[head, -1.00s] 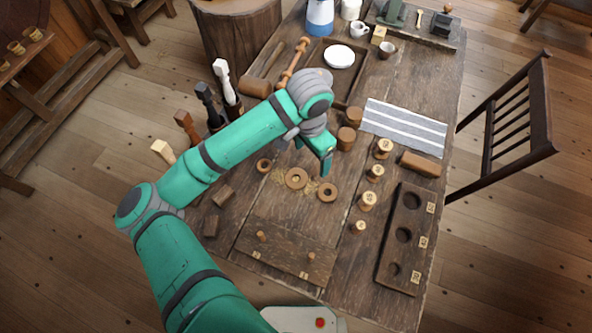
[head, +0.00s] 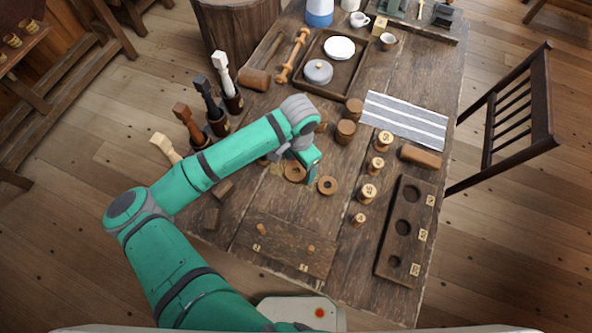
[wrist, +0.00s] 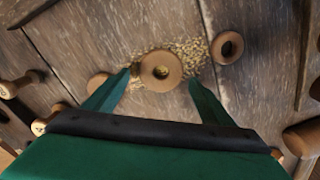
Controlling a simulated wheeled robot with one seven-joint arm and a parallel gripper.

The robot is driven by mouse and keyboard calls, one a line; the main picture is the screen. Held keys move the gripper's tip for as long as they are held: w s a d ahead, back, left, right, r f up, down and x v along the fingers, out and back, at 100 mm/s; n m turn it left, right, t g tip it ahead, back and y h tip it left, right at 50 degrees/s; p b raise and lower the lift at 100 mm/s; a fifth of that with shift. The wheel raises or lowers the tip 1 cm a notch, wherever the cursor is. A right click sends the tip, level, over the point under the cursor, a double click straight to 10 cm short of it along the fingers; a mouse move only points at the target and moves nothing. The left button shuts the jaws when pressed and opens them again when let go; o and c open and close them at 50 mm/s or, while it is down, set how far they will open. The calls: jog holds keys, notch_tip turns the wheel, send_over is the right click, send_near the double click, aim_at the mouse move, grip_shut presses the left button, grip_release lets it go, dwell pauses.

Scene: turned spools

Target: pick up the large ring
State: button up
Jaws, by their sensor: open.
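The large ring (wrist: 161,62), a wide wooden disc with a hole, lies flat on the table among sawdust. In the head view the large ring (head: 292,172) is partly hidden by my arm. My gripper (wrist: 160,80) is open and empty above it, with one fingertip on either side of the ring in the wrist view. I cannot tell the exact height. In the head view my gripper (head: 311,178) points down beside the ring. A smaller ring (wrist: 227,47) lies to the right; another ring (wrist: 97,80) is partly behind the left finger and shows in the head view (head: 327,186).
Numbered spools (head: 369,191) stand right of the rings, near a dark tray with round hollows (head: 404,228). A board with pegs (head: 285,248) lies at the near side. Turned posts (head: 209,103) stand along the left edge. A striped cloth (head: 405,118) lies at the right.

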jog(key=shift+f, duration=0.6)
jog(key=c, duration=1.1)
jog(key=shift+c, duration=0.2)
jog(key=shift+r, duration=0.15)
jog(key=shift+r, duration=0.65)
jog(key=s+d+r, duration=0.3)
jog(key=s+r, duration=0.8)
jog(key=s, duration=0.2)
jog(key=shift+s+d+r, duration=0.25)
jog(key=shift+s+d, duration=0.05)
jog(key=shift+s, duration=0.05)
jog(key=shift+w, duration=0.1)
